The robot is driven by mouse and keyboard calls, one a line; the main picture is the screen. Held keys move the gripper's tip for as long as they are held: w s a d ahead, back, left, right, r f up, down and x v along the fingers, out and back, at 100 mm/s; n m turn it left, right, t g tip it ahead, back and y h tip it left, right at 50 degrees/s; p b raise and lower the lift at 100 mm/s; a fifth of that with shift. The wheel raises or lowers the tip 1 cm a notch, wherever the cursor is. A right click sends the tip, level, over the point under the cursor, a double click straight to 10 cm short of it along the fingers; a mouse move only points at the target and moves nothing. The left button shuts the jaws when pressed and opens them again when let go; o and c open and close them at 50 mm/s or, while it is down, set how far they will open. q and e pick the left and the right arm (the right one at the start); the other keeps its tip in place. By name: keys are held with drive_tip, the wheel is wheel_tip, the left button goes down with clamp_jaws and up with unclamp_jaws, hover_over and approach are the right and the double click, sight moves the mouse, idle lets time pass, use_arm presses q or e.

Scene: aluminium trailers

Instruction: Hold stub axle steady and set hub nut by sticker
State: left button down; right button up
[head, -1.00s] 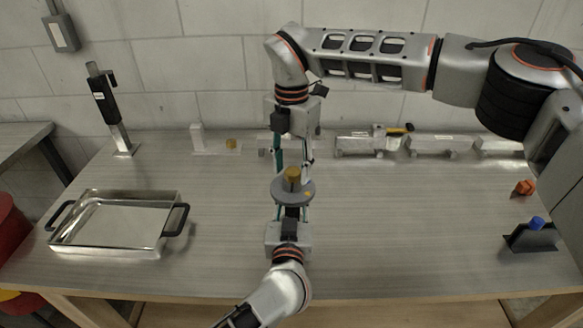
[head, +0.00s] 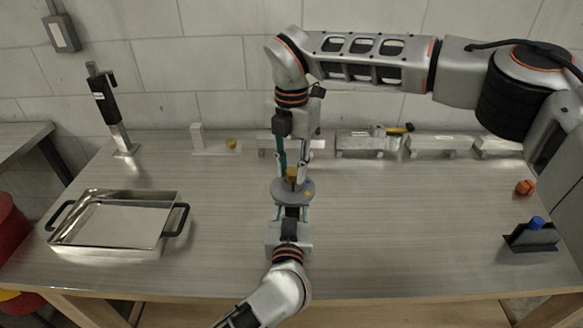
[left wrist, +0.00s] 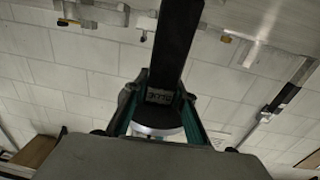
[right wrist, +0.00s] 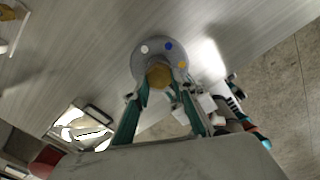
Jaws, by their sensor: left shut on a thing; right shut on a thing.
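The stub axle shows in the head view as a grey round flange (head: 293,192) near the middle of the bench. My left gripper (head: 292,213) is shut on it from below and holds it above the bench top. The brass hub nut (head: 292,173) sits on top of the flange. My right gripper (head: 291,180) points down from above and is shut on the nut. In the right wrist view the flange (right wrist: 150,53) carries white, blue and yellow round stickers around the nut (right wrist: 159,75). The left wrist view shows the flange (left wrist: 158,130) edge-on between the left fingers.
A metal tray with black handles (head: 115,224) stands at the left. A stand with a black device (head: 105,105) is behind it. Trailer models (head: 368,143) line the back. An orange part (head: 524,188) and a black holder with a blue piece (head: 530,236) lie at the right.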

drive_tip(key=n, duration=0.5)
drive_tip(key=shift+d+n, duration=0.15)
drive_tip(key=shift+n, duration=0.25)
drive_tip(key=n, duration=0.5)
drive_tip(key=shift+d+n, duration=0.15)
drive_tip(key=shift+n, duration=0.15)
drive_tip(key=n, duration=0.6)
drive_tip(key=shift+w+d, duration=0.1)
drive_tip(key=shift+w, duration=0.05)
drive_tip(key=n, duration=0.5)
drive_tip(key=shift+w+n, duration=0.1)
drive_tip(key=shift+n, duration=0.2)
drive_tip(key=o, duration=1.1)
drive_tip(key=shift+r, duration=0.1)
